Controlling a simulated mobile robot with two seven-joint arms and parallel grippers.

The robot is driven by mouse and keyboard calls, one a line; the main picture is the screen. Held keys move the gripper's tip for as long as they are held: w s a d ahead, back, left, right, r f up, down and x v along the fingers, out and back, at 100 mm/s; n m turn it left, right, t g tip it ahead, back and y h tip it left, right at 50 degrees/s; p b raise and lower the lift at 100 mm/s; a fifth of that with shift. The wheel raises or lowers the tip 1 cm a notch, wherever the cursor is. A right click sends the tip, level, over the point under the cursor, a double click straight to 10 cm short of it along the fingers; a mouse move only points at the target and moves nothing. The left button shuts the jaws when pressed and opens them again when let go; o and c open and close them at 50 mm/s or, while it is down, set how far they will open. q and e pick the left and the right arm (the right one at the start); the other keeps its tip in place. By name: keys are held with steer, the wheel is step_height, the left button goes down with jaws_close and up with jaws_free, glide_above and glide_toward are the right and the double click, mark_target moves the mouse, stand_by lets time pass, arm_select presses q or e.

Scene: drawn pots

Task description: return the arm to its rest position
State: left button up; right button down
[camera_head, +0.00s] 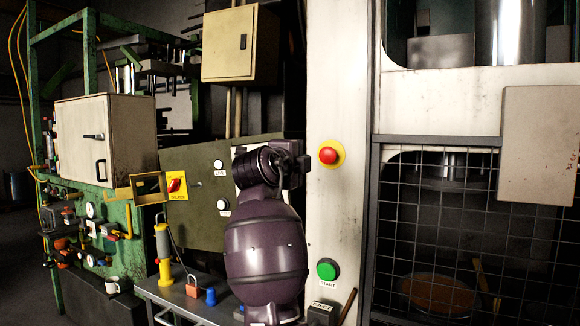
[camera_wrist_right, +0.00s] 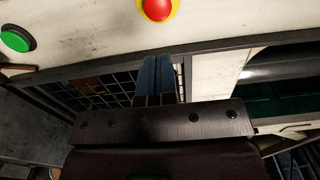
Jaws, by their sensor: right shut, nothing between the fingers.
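My right arm, dark purple, rises in the middle of the head view, in front of a grey-green panel. Its dark end with the right gripper (camera_head: 298,165) is beside the white post, left of the red button (camera_head: 328,156). The fingers are partly hidden there. In the right wrist view the right gripper (camera_wrist_right: 157,62) is shut and empty, its two blue-grey fingers together. They point toward the red button (camera_wrist_right: 157,8), which shows at the top edge. My left gripper is not in view.
A green button (camera_head: 326,269) sits low on the white post (camera_head: 336,90). A mesh guard (camera_head: 470,220) is right of it. A yellow lever (camera_head: 164,255) and a red padlock (camera_head: 192,287) are on a bench at left. A cream cabinet (camera_head: 105,138) stands farther left.

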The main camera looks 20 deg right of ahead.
steer(key=w+a+r+n+t+y, duration=0.25)
steer(key=a+r+n+t, duration=0.3)
steer(key=n, duration=0.65)
step_height(320, 180, down, 14)
steer(key=a+n+t+y, duration=0.2)
steer(key=n+t+y, duration=0.4)
steer(key=n, duration=0.6)
steer(key=s+f+n+g+y, duration=0.2)
steer(key=s+f, duration=0.2)
steer(key=f, duration=0.6)
steer(key=s+f+n+g+y, duration=0.15)
steer(key=s+f, duration=0.25)
steer(key=f, duration=0.5)
steer(key=s+f+n+g+y, duration=0.1)
steer(key=s+f+n+y, duration=0.25)
steer(key=f, duration=0.65)
steer(key=s+d+f+g+h, duration=0.1)
steer(key=s+d+f+g, duration=0.1)
steer(key=s+f, duration=1)
steer(key=s+d+f+m+g, duration=0.1)
steer(key=s+d+f+g, duration=0.2)
steer(key=s+f, duration=1)
steer(key=s+g, duration=0.2)
steer(key=s, duration=0.1)
steer(key=shift+s+f+m+h, duration=0.3)
steer(key=shift+h, duration=0.05)
